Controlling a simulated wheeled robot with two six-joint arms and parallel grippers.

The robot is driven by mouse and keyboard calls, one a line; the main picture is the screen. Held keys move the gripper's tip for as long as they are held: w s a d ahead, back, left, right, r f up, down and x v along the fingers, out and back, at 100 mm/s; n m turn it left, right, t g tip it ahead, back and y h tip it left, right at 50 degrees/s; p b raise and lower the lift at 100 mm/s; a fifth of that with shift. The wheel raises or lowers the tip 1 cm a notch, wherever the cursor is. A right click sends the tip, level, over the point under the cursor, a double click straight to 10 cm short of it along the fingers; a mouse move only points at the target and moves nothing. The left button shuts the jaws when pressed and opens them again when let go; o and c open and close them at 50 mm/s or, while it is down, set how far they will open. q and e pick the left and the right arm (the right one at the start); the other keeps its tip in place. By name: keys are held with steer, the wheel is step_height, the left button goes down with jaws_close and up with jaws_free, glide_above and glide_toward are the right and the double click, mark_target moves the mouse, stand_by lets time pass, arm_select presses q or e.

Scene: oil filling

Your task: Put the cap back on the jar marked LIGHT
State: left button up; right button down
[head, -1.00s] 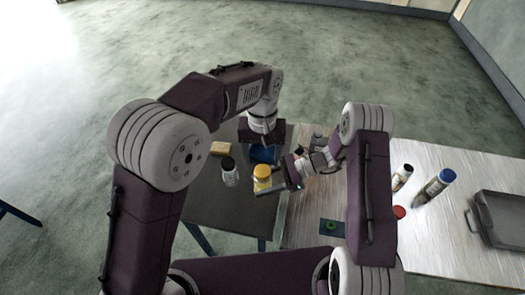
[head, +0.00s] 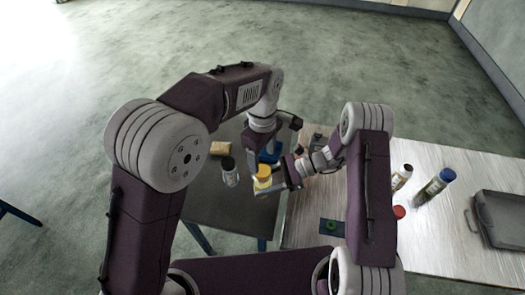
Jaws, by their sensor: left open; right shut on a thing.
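A jar with yellow contents or a yellow top (head: 263,181) stands on the dark left part of the table. My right gripper (head: 276,184) comes from the right, low beside this jar, and is shut on it. My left gripper (head: 258,164) is open, pointing down just above and behind the yellow jar. Whether it touches the jar top is too small to tell. A clear jar with a black cap (head: 230,172) stands to the left, apart from both grippers. I cannot read any LIGHT marking. A red round cap-like thing (head: 399,212) lies on the light table part.
A blue object (head: 270,154) lies behind the grippers, partly hidden. A yellowish block (head: 220,148) is at the back left. A green ring (head: 331,226) sits on a dark mat. Two bottles (head: 402,175) (head: 436,184) and a grey tray (head: 499,214) stand at right.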

mark_target(263, 170)
arm_select(q)
step_height(263, 170, down, 6)
steer(key=shift+f, duration=0.2)
jaws_close()
steer(key=m, duration=0.5)
steer(key=shift+m, duration=0.3)
steer(key=m, duration=0.6)
steer(key=shift+m, duration=0.3)
steer(key=m, duration=0.5)
steer(key=shift+m, duration=0.4)
steer(key=m, duration=0.3)
steer(key=shift+o, duration=0.8)
jaws_free()
